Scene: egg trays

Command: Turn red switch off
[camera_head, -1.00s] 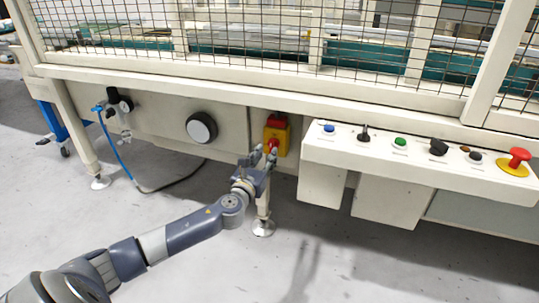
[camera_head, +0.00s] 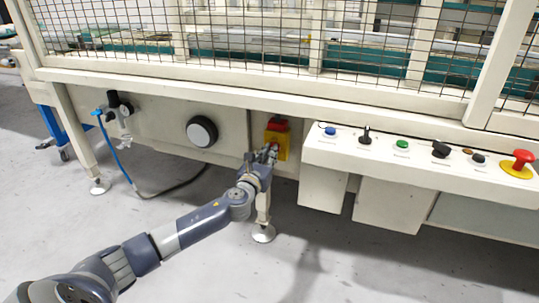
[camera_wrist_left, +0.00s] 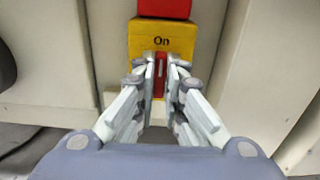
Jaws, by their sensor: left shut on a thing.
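The red switch is on a yellow box (camera_head: 283,148) with a red top (camera_head: 277,125), mounted on the machine's front. In the left wrist view the yellow plate (camera_wrist_left: 176,34) reads "On", and a red upright handle (camera_wrist_left: 159,87) shows between the fingers. My left gripper (camera_head: 268,154) is in front of the box, its arm coming from the lower left. In the left wrist view its fingers (camera_wrist_left: 160,75) stand on both sides of the red handle, shut on it. The lower part of the box is hidden by the fingers. My right gripper is not in view.
A control panel (camera_head: 420,176) with several buttons and a red emergency knob (camera_head: 523,158) juts out to the right. A round black dial (camera_head: 201,131) and a blue hose (camera_head: 122,155) are to the left. A machine leg (camera_head: 263,212) stands below.

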